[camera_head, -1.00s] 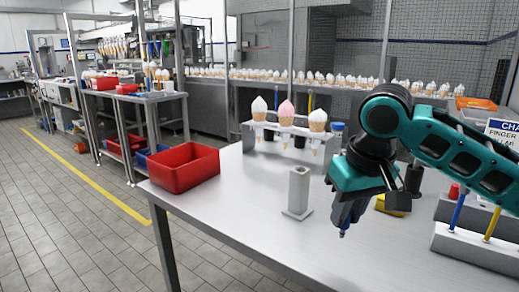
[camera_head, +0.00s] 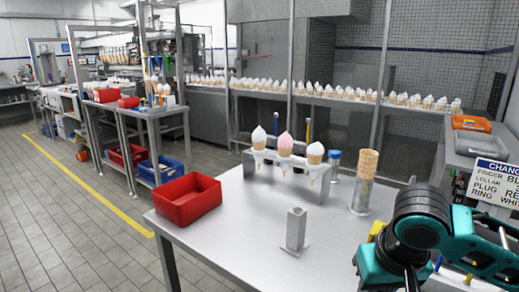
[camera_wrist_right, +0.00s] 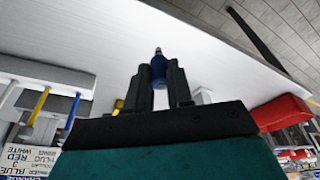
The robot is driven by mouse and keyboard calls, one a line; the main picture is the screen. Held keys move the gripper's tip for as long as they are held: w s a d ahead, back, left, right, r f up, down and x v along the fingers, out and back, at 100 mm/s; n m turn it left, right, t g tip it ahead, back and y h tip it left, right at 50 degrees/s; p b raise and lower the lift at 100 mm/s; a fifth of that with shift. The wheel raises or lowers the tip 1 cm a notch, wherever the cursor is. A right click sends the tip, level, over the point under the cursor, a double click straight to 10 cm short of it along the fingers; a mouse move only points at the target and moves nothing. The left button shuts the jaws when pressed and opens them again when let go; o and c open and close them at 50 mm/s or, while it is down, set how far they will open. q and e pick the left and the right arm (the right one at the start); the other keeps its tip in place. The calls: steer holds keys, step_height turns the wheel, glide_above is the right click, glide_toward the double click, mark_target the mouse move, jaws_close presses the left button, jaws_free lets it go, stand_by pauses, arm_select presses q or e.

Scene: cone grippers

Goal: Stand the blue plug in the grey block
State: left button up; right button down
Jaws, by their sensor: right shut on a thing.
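The grey block (camera_head: 296,230) is an upright square post on a flat base, standing on the steel table in the head view. The blue plug (camera_wrist_right: 158,70) shows in the right wrist view as a short blue body with a metal tip pointing away from the hand. My right gripper (camera_wrist_right: 158,87) is shut on it, one dark finger on each side. In the head view my right arm is at the lower right, apart from the block, and its fingertips and the plug are not visible there. My left gripper is not in view.
A red bin (camera_head: 188,200) sits at the table's left edge. A rack (camera_head: 315,185) with cones stands behind the block, with a blue-topped item (camera_head: 335,157) beside it. A waffle cone (camera_head: 367,165) stands on a metal holder to the right. Table around the block is clear.

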steer(key=shift+p+v, duration=0.95)
steer(key=shift+p, duration=0.35)
steer(key=shift+w, duration=0.15)
steer(key=shift+d, duration=0.1)
